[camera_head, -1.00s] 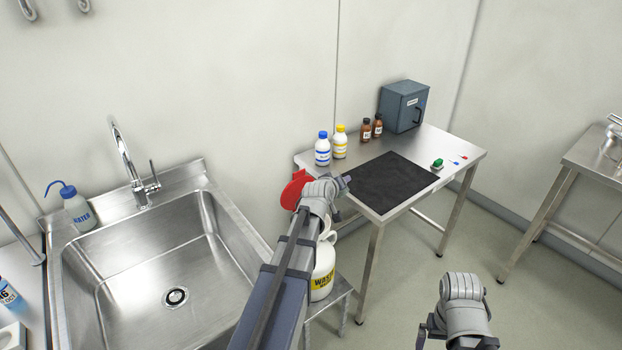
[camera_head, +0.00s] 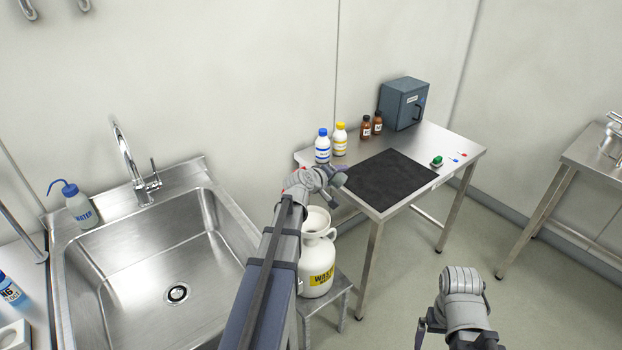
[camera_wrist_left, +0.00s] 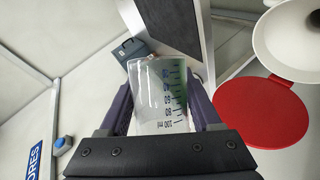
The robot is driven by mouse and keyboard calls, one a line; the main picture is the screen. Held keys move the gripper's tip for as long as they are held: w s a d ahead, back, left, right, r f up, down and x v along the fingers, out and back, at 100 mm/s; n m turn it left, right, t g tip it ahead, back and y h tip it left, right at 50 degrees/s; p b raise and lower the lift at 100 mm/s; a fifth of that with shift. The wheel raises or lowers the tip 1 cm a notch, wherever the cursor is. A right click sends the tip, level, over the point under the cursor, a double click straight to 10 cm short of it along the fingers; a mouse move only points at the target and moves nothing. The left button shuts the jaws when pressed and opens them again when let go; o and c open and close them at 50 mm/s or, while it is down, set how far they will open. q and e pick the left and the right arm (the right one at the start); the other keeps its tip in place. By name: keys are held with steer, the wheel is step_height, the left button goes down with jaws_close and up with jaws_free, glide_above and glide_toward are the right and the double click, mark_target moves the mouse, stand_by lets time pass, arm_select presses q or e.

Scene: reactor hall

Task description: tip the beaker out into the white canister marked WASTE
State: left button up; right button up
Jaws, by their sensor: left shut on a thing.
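The clear beaker (camera_wrist_left: 160,95) with dark graduation marks is between the fingers of my left gripper (camera_wrist_left: 165,115) in the left wrist view. Its content is hard to make out. In the head view my left gripper (camera_head: 335,178) is above and just behind the canister's mouth, and the beaker cannot be made out there. The white canister (camera_head: 317,262) marked WASTE stands with its mouth uncovered. Its wide white mouth (camera_wrist_left: 290,40) shows in the left wrist view to the right of the beaker, beside a red round lid (camera_wrist_left: 262,112). My right gripper (camera_head: 425,325) is low at right, its fingers barely visible.
The canister stands on a small metal stool (camera_head: 340,290) between the steel sink (camera_head: 150,250) and a steel table (camera_head: 445,150). The table bears a black mat (camera_head: 390,180), several bottles and a grey box (camera_head: 403,103). A wash bottle (camera_head: 80,205) stands by the sink.

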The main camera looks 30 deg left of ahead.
arm_select(q)
steer(key=shift+r+n+h, duration=0.25)
steer(key=shift+n+h, duration=0.15)
steer(key=shift+n, duration=0.1)
steer(key=shift+r+n, duration=0.3)
steer(key=shift+a+h, duration=0.1)
steer(key=shift+h, duration=0.3)
steer(key=shift+s+a+r+n+t+h, duration=0.1)
steer(key=shift+a+r+n+t+h, duration=0.1)
steer(key=shift+a+n, duration=0.15)
steer(key=shift+a+r+n+t+h, duration=0.15)
steer(key=shift+a+n+t+h, duration=0.1)
steer(key=shift+a, duration=0.2)
steer(key=shift+a+r+n+h+b, duration=0.1)
steer(key=shift+r+n+h+b, duration=0.15)
steer(key=shift+n+b, duration=0.2)
steer(key=shift+a+r+n+t+h+b, duration=0.2)
steer(key=shift+r+n+t+h+b, duration=0.1)
steer(key=shift+n+t, duration=0.25)
steer(key=shift+s, duration=0.1)
steer(key=shift+a+r+n, duration=0.1)
steer(key=shift+n, duration=0.2)
